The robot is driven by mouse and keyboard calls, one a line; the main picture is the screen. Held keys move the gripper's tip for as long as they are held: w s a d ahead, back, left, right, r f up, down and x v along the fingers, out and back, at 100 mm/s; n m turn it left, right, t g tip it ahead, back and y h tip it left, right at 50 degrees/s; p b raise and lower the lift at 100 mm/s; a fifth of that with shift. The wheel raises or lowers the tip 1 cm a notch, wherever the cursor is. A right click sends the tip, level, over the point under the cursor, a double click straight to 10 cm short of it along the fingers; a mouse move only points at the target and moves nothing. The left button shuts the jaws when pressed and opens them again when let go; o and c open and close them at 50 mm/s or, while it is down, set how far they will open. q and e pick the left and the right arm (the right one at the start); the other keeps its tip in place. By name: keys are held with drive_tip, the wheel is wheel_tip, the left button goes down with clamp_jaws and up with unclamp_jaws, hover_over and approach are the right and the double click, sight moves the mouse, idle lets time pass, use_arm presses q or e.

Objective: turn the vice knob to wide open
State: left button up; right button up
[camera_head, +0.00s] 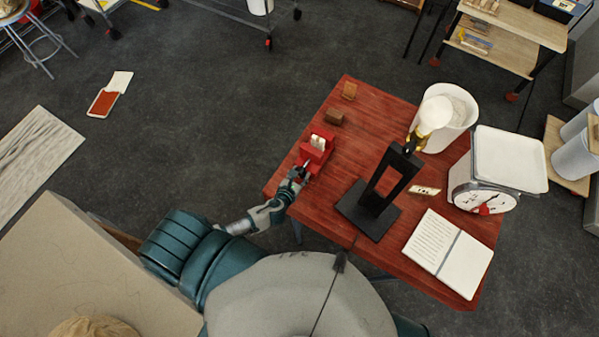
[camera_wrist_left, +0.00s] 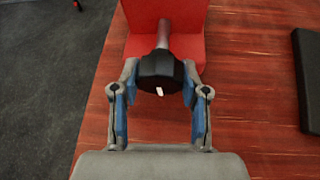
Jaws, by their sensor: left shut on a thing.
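The red vice (camera_head: 316,150) stands near the left edge of the red wooden table, with pale jaws on top. In the left wrist view the red vice body (camera_wrist_left: 180,22) fills the top, and a metal shaft runs from it to the black knob (camera_wrist_left: 160,70). The knob has a small white mark on its face. My left gripper (camera_head: 301,173) is at the knob on the near side of the vice. In the wrist view its blue-padded fingers (camera_wrist_left: 160,92) are on both sides of the knob, shut on it. My right gripper is not in view.
A black stand (camera_head: 372,205) with a white bulb (camera_head: 435,113) stands right of the vice. A white bin (camera_head: 460,112), a scale (camera_head: 484,197) and an open notebook (camera_head: 447,252) are farther right.

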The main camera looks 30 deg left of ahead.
use_arm(q)
drive_tip(key=shift+w+r, duration=0.25)
drive_tip(key=shift+r, duration=0.05)
drive_tip(key=o, duration=1.1)
drive_tip(key=shift+o, duration=0.2)
drive_tip(key=shift+s+f, duration=0.1)
drive_tip(key=shift+f, duration=0.05)
drive_tip(key=shift+s, duration=0.1)
drive_tip(key=shift+s, duration=0.25)
drive_tip(key=v, duration=1.1)
drive_tip(key=shift+s+a+r, duration=0.1)
drive_tip(key=shift+r, duration=0.15)
